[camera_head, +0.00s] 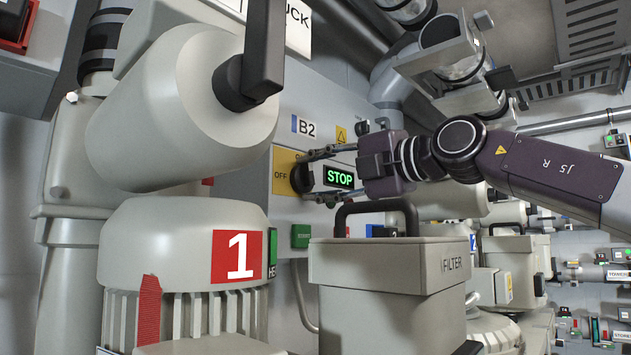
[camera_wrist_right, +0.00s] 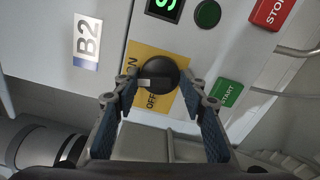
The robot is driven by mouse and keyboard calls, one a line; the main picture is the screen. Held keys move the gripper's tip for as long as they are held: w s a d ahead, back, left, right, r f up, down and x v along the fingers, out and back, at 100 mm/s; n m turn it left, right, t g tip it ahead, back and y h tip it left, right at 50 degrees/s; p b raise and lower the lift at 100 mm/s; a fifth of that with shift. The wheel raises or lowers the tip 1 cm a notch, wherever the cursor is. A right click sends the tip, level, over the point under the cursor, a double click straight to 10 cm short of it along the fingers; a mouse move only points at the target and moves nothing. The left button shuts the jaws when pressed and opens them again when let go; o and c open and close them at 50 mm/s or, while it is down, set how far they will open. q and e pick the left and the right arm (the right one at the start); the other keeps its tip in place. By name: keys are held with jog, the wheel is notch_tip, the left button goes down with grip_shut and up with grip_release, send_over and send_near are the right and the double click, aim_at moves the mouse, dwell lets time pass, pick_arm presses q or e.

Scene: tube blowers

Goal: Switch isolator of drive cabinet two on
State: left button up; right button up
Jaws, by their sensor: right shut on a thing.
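The isolator is a round black knob (camera_head: 302,179) on a yellow plate (camera_head: 284,170) marked ON and OFF, on the B2 cabinet front. My right gripper (camera_head: 312,175) reaches it from the right. In the right wrist view the knob (camera_wrist_right: 165,72) lies between the fingertips of my right gripper (camera_wrist_right: 159,90), which is shut on it. A grey bar on the knob points left in that view, near the ON and OFF lettering; I cannot tell which it marks. A display (camera_head: 340,177) beside the knob reads STOP in green. My left gripper is not in view.
A grey FILTER box (camera_head: 380,265) with a black handle stands below my right arm. A large motor housing marked 1 (camera_head: 238,257) stands at left, its upper body close to the panel.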

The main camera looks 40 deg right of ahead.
jog(key=shift+m, duration=1.3)
jog(key=o, duration=1.2)
jog(key=shift+c, duration=0.2)
jog(key=s+d, duration=0.1)
jog(key=s, duration=1.1)
